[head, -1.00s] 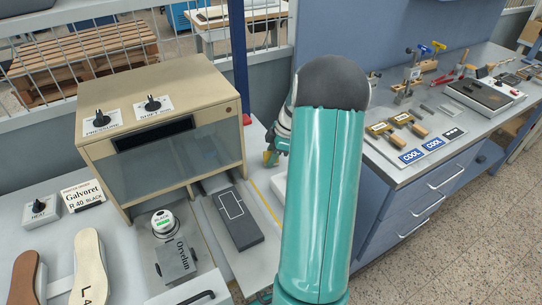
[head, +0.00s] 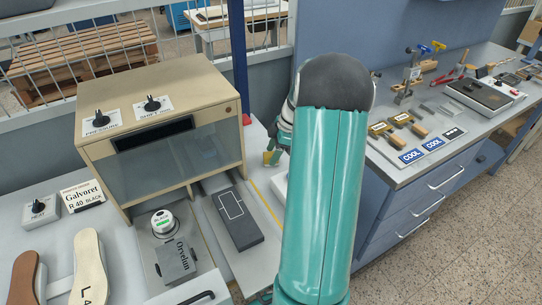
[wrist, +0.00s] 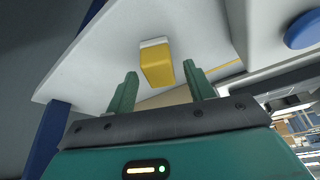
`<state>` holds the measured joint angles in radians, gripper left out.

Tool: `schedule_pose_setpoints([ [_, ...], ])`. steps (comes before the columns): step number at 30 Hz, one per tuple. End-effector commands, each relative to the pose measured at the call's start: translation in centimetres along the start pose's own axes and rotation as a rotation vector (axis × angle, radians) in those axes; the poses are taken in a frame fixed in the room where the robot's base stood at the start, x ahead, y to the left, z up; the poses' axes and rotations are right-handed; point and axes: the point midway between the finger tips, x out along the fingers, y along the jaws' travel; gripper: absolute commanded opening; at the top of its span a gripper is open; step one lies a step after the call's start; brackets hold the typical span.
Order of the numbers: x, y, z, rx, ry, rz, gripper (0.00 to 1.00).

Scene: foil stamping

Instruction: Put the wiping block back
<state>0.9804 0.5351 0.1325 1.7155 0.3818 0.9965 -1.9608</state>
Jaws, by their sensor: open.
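The wiping block (wrist: 158,68) is yellow with a white layer on one end. In the wrist view it is on the pale bench surface, between and just beyond my fingertips. My gripper (wrist: 160,72) is open and empty, with a finger on either side of the block's line and gaps showing at both sides. In the head view the block (head: 268,158) is a small yellow piece right of the stamping machine. My gripper (head: 281,147) is beside it there, mostly hidden behind my arm.
The stamping machine (head: 165,85) stands close on the left, with a dark plate (head: 237,222) in front. A white object (head: 280,186) lies near my arm, partly hidden. A blue round piece (wrist: 303,31) shows in the wrist view. The right bench (head: 395,172) holds tools and COOL signs.

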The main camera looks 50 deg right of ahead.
Motion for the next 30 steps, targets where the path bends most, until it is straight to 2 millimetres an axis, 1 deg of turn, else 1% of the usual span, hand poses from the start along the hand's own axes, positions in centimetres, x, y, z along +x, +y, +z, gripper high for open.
schedule_pose_setpoints([
  [1,-1.2,0.1,0.0,0.000,-0.002,0.005,0.53],
  [6,-5.0,0.1,0.0,0.000,-0.001,0.006,0.53],
  [9,-7.0,0.1,0.0,0.001,0.000,0.004,0.53],
  [13,-8.9,0.1,0.0,0.001,0.000,0.003,0.53],
  [18,-9.9,0.0,0.0,0.001,0.000,0.001,0.53],
  [30,-9.9,0.0,0.0,0.001,0.000,0.000,0.53],
])
